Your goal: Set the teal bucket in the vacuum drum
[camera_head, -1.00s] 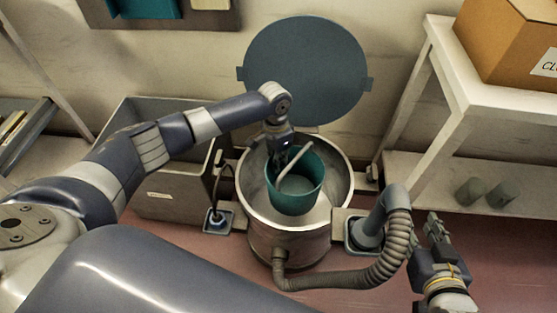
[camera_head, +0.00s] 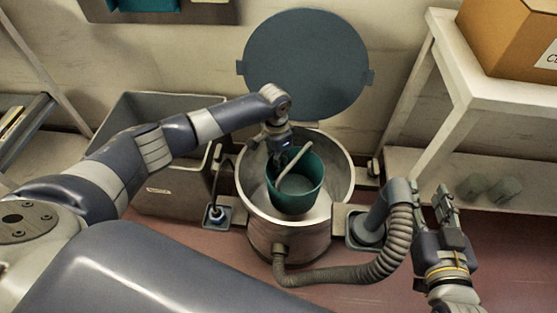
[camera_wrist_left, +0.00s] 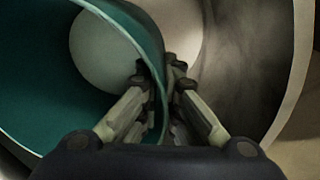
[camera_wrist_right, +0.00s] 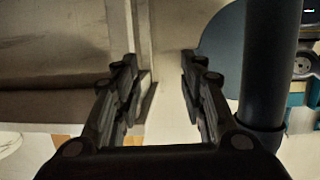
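The teal bucket (camera_head: 297,190) is inside the open mouth of the metal vacuum drum (camera_head: 262,222), with a pale stick-like handle rising from it. My left gripper (camera_head: 284,160) is at the bucket's rim. In the left wrist view its fingers (camera_wrist_left: 160,85) are closed on either side of the bucket wall (camera_wrist_left: 100,25), with the drum wall (camera_wrist_left: 265,70) to the right. Whether the bucket touches the drum floor cannot be told. My right gripper (camera_head: 437,200) is empty and open, right of the drum; its fingers stand apart in the right wrist view (camera_wrist_right: 158,75).
The round drum lid (camera_head: 305,65) stands open behind. A ribbed hose (camera_head: 395,250) curves around the drum's front right. A grey bin (camera_head: 175,185) stands left.

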